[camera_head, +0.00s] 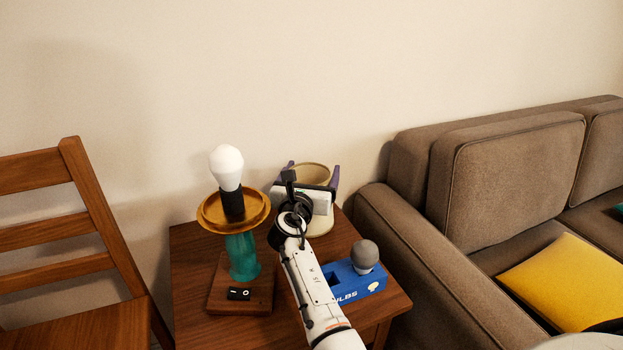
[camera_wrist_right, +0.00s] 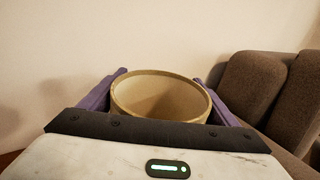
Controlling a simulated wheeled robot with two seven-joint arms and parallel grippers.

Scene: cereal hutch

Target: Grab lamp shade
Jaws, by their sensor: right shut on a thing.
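The lamp shade (camera_head: 318,226) is a cream, open-topped cylinder at the back right of the wooden side table. In the right wrist view the shade (camera_wrist_right: 160,95) sits between the two purple fingers. My right gripper (camera_head: 312,174) is shut on the shade, one finger on each side. The lower part of the shade is largely hidden by my gripper and arm. The lamp base (camera_head: 243,257), teal with a golden dish and a bare white bulb (camera_head: 227,165), stands to the left. My left gripper is not in view.
A wooden chair (camera_head: 95,210) stands at left. A brown sofa (camera_head: 400,235) with a yellow cushion (camera_head: 560,283) is at right. The wall is close behind.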

